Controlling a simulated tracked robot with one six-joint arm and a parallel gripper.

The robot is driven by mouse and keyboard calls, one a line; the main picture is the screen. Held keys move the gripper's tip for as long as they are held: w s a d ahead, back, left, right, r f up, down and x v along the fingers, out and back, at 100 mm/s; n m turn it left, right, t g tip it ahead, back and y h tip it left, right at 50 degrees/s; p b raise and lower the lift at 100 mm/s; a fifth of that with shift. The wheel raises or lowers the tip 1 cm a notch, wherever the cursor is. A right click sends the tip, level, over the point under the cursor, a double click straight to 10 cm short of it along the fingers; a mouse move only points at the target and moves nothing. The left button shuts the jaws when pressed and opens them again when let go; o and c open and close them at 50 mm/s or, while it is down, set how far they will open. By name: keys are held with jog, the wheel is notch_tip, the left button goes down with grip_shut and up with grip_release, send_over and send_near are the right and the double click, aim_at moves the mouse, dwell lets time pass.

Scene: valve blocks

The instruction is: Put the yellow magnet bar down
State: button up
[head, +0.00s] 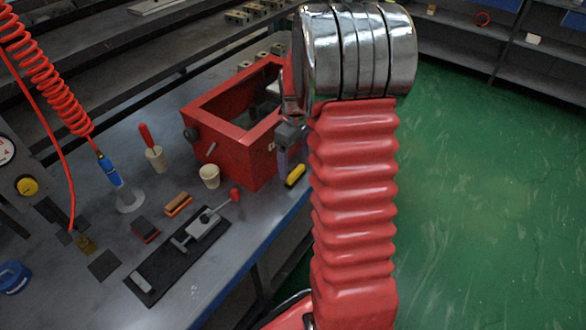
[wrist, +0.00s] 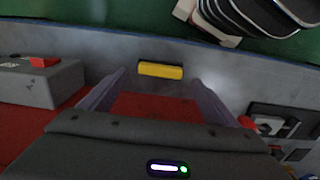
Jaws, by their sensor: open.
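The yellow magnet bar (wrist: 160,70) lies flat on the grey bench top close to its edge in the wrist view. It also shows in the head view (head: 295,175), beside the red box, with one end dark. My gripper (wrist: 158,78) is open, with one finger on each side and the bar between or just beyond the tips. Clear gaps show between the bar and both fingers. In the head view my gripper (head: 284,163) is partly hidden by my arm, just left of the bar.
The red open box (head: 252,165) stands close by on the bench. The bench edge drops to a green floor (head: 480,180).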

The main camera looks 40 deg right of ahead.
aim_at(294, 172)
notch_tip(294, 172, up, 8)
jog(key=shift+f, duration=0.2)
dwell(0.3)
jog(key=s+a+r+m+t, duration=0.1)
jog(key=s+a+r, duration=0.2)
jog(key=a+r, duration=0.3)
jog(key=s+a+r+m+t, duration=0.15)
jog(key=s+a+r, duration=0.25)
jog(key=a, duration=0.4)
jog(key=s+a+r+m+t, duration=0.1)
jog(key=s+a+t, duration=0.2)
jog(key=s+a, duration=0.7)
jog(key=shift+s+a+r, duration=0.25)
jog(key=shift+s+r, duration=0.05)
jog(key=shift+s, duration=0.45)
